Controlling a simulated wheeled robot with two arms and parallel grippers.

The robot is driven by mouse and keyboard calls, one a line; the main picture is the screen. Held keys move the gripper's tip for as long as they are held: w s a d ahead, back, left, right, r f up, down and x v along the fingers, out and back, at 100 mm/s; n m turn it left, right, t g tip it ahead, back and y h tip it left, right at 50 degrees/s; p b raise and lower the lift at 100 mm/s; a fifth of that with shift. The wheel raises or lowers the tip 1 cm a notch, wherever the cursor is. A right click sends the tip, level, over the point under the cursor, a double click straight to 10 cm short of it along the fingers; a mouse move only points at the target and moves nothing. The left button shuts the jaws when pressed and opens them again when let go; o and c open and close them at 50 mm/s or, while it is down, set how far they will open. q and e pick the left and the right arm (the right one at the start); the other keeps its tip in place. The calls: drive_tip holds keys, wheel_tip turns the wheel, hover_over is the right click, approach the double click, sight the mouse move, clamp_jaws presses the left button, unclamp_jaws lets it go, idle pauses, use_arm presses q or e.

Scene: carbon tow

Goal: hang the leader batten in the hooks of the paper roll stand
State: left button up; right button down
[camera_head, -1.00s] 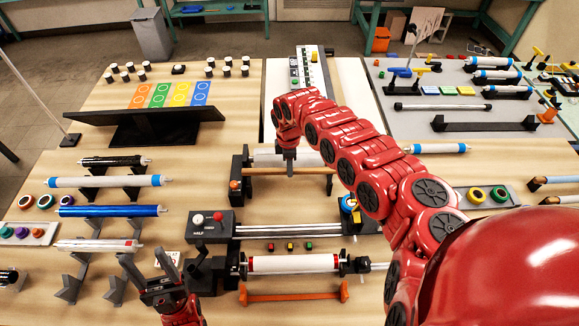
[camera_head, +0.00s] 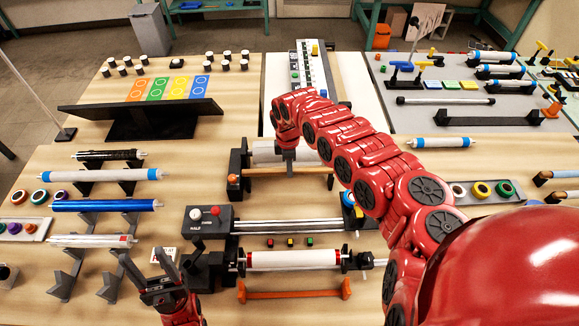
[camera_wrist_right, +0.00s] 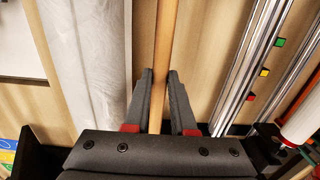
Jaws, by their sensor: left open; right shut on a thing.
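The leader batten is a thin wooden rod (camera_head: 310,171) lying level in front of the white paper roll (camera_head: 266,152). The paper roll stand (camera_head: 238,165) has dark uprights at the roll's ends. My right gripper (camera_head: 288,158) reaches down over the roll and batten and is shut on the batten. In the right wrist view the batten (camera_wrist_right: 164,45) runs between the two fingers, and the roll (camera_wrist_right: 85,60) lies beside it. The stand's hooks are too small or hidden to make out. My left gripper (camera_head: 160,268) is open and empty at the lower left.
A control box (camera_head: 205,218) with metal rails and a second white roll (camera_head: 293,260) stand in front of the stand. Racks with several rods, including a blue one (camera_head: 105,206), stand on the left. My right arm covers much of the middle.

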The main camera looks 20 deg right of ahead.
drive_tip(key=shift+f+b, duration=0.4)
drive_tip(key=shift+f, duration=0.15)
drive_tip(key=c, duration=0.7)
unclamp_jaws()
drive_tip(key=shift+o, duration=0.2)
wheel_tip(320, 180, up, 17)
drive_tip(key=b, duration=0.6)
drive_tip(key=shift+a+r, duration=0.2)
drive_tip(key=shift+a, duration=0.05)
drive_tip(key=shift+w, duration=0.1)
